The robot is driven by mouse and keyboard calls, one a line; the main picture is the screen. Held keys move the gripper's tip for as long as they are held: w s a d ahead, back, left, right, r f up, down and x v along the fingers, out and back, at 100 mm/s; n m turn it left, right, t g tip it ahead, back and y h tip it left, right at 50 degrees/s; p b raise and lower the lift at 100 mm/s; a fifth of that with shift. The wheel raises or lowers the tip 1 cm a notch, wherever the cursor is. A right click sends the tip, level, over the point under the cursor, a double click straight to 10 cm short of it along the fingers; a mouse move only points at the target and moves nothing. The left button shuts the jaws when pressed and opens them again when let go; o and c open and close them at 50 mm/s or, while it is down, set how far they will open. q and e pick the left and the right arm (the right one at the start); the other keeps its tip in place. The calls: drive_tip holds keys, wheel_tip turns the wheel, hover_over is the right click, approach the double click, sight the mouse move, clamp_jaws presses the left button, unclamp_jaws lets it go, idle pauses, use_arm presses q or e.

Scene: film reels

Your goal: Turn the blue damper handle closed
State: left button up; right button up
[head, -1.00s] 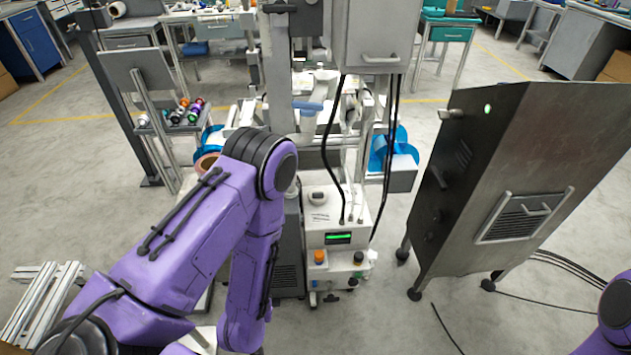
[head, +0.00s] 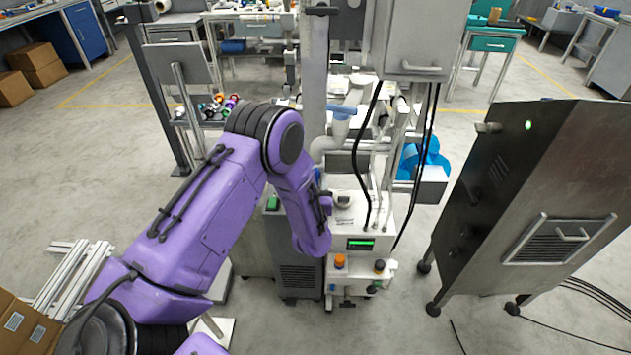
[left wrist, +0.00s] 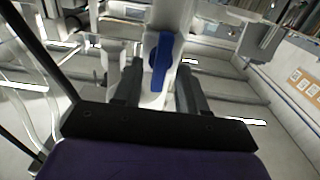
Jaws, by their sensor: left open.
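The blue damper handle (left wrist: 160,62) shows in the left wrist view as an upright bar on a white pipe (left wrist: 173,18). My left gripper (left wrist: 158,72) is open, with its two dark fingers on either side of the handle's lower part in the picture. I cannot tell how far the handle lies beyond the fingertips, and no contact shows. In the head view my left arm reaches toward the machine in the middle, and its fingers cannot be made out. A light-blue part (head: 341,109) sits on white piping there; I cannot tell whether it is the handle. My right gripper is out of view.
A white unit with a green display (head: 360,244) stands below the piping. Black cables hang in front of it from a grey box (head: 420,40). A metal cabinet (head: 530,190) on casters stands at right. Aluminium profiles (head: 75,275) and cardboard boxes lie at left.

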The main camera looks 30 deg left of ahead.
use_arm(q)
clamp_jaws()
idle(0.3)
drive_tip(key=shift+s+a+f+n+b, duration=0.15)
drive_tip(key=shift+n+b, duration=0.85)
drive_tip(key=shift+n, duration=1.95)
drive_tip(key=shift+a+f+n+b, duration=0.1)
drive_tip(key=shift+n+b, duration=0.95)
drive_tip(key=shift+n, duration=1.95)
drive_tip(key=shift+s+a+f+n+b, duration=0.15)
drive_tip(key=shift+n+b, duration=0.85)
drive_tip(key=shift+n, duration=1.95)
drive_tip(key=shift+w+d, duration=0.1)
drive_tip(key=shift+d, duration=0.05)
unclamp_jaws()
